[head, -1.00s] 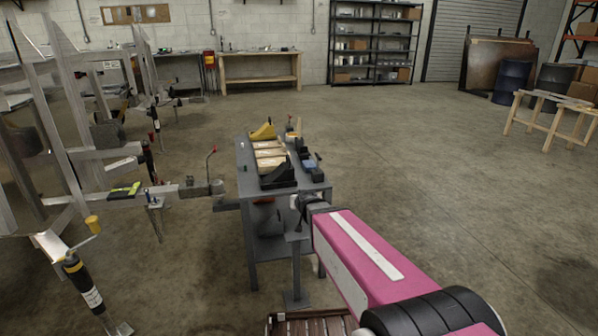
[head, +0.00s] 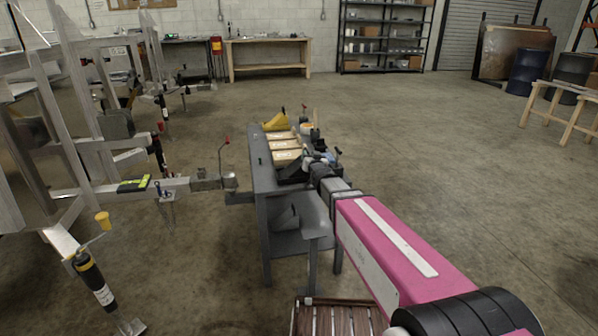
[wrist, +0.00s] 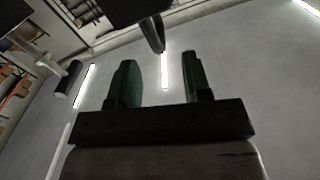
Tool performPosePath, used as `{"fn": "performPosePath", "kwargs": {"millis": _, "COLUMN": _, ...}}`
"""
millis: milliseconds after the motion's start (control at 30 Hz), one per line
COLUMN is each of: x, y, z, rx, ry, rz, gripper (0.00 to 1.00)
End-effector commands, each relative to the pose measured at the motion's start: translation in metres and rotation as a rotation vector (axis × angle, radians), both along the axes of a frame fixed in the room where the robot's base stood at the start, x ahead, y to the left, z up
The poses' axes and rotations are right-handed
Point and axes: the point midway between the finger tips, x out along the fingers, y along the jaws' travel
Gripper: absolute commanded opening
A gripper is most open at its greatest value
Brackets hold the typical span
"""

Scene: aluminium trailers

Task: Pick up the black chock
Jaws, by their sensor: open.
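The black chock (head: 292,171) lies at the near end of the grey work table's top, in front of pale wooden blocks (head: 284,146). My arm's end partly covers its right side in the head view. My gripper (head: 322,164) is at the table's near right corner, close beside the chock; the head view does not show whether they touch. In the wrist view my gripper (wrist: 163,78) has two dark green fingers standing apart, with nothing seen held between them. I cannot identify the chock in the wrist view.
The grey table (head: 263,205) also carries a yellow chock (head: 277,122) at the far end and small tools on the right. A trailer coupling (head: 205,181) reaches toward its left side. A slatted wooden piece (head: 335,318) lies in front. Floor to the right is open.

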Motion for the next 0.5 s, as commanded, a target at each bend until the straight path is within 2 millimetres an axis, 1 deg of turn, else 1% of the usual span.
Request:
{"fn": "performPosePath", "kwargs": {"millis": 167, "x": 0.013, "y": 0.003, "z": -0.001, "rx": 0.0, "ry": 0.0, "rz": 0.0, "gripper": 0.45}}
{"fn": "performPosePath", "kwargs": {"millis": 400, "x": 0.046, "y": 0.013, "z": -0.003, "rx": 0.0, "ry": 0.0, "rz": 0.0, "gripper": 0.45}}
{"fn": "performPosePath", "kwargs": {"millis": 500, "x": 0.052, "y": 0.014, "z": -0.002, "rx": 0.0, "ry": 0.0, "rz": 0.0, "gripper": 0.45}}
